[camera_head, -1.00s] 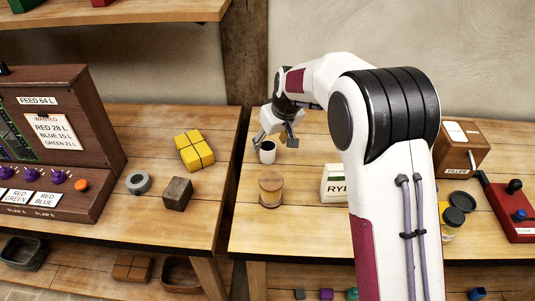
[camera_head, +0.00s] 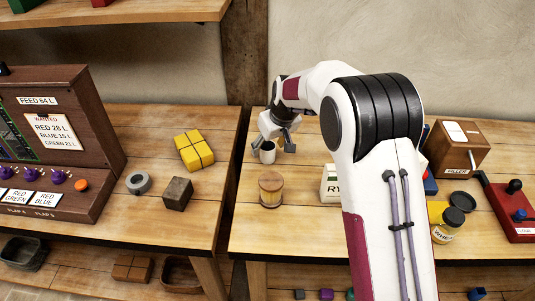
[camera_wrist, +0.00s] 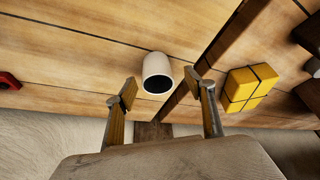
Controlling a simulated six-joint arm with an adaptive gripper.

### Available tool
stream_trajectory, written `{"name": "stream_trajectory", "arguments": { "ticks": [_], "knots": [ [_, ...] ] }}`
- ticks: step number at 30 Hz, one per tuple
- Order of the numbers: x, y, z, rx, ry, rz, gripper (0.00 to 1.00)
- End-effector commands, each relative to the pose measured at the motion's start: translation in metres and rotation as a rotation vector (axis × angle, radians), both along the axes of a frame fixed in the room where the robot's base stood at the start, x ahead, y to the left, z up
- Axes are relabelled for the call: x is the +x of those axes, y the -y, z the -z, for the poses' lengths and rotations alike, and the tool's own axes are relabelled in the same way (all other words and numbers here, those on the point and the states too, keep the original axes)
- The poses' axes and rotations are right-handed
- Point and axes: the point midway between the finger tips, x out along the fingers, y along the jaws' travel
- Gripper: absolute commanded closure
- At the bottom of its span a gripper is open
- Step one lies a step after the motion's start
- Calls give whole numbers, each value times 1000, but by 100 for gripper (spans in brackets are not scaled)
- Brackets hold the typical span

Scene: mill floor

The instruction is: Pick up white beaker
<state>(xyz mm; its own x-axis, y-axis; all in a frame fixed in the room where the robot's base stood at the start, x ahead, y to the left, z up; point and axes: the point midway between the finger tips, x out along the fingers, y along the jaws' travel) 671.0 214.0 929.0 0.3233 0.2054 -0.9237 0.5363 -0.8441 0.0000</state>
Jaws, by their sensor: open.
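The white beaker (camera_head: 268,153) stands upright on the right-hand table, near its left back part. In the wrist view the white beaker (camera_wrist: 157,74) shows its dark open mouth and lies just beyond the fingertips, in line with the gap between them. My gripper (camera_head: 273,146) is open at the beaker, with one finger on each side in the head view. In the wrist view my gripper (camera_wrist: 161,84) has its two fingers spread apart and nothing between them. I cannot tell whether a finger touches the beaker.
A wooden jar (camera_head: 271,189) stands in front of the beaker. A RYE bag (camera_head: 332,184), a filler box (camera_head: 458,148) and a red switch box (camera_head: 511,212) are to the right. A yellow block bundle (camera_head: 194,151) sits on the left table, across a gap.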

Motion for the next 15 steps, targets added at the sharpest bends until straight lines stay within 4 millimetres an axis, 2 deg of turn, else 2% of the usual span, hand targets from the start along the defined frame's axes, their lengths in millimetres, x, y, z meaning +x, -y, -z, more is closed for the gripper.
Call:
{"name": "stream_trajectory", "arguments": {
  "ticks": [15],
  "knots": [
    [18,-5,40,0,0,0,46]
  ]
}}
